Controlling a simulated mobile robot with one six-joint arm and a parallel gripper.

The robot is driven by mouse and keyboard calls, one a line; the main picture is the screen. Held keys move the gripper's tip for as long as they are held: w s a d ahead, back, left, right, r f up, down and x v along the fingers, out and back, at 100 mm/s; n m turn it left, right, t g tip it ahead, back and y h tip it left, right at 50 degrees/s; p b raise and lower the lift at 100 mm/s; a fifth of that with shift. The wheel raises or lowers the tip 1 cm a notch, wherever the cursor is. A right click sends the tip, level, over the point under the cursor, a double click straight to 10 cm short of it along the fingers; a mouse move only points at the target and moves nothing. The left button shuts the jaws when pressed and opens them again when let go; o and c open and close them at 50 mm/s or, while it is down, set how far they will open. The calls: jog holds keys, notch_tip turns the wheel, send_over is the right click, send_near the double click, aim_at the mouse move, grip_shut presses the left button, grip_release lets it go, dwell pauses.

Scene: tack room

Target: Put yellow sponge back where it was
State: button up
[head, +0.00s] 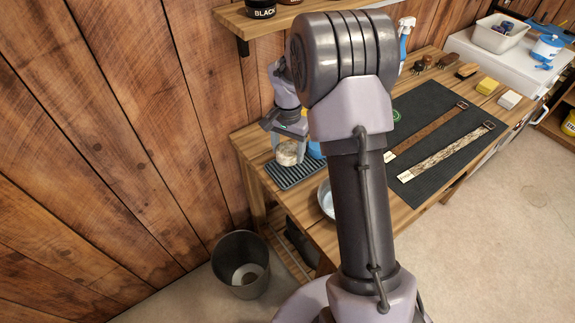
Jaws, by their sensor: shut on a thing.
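My gripper (288,146) is at the left end of the wooden workbench, pointing down over a dark ribbed mat (292,177). It is shut on a small pale, round, jar-like thing (287,157), just above or on the mat; I cannot tell whether it touches. A yellow block that looks like the yellow sponge (487,86) lies at the far right of the bench, well away from my gripper. A whitish block (509,99) lies beside it.
A blue item (315,150) and a bowl (326,198), both partly hidden by my arm, are near the mat. Two straps lie on a dark mat (432,103). Brushes (467,71) stand behind. A bin (240,250) is on the floor. A shelf (238,17) overhangs the bench.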

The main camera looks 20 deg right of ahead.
aim_at(288, 169)
notch_tip(288, 169, down, 5)
jog(key=shift+b, duration=0.65)
jog(key=shift+f, duration=0.2)
jog(key=o, duration=1.8)
jog(key=shift+r, duration=0.15)
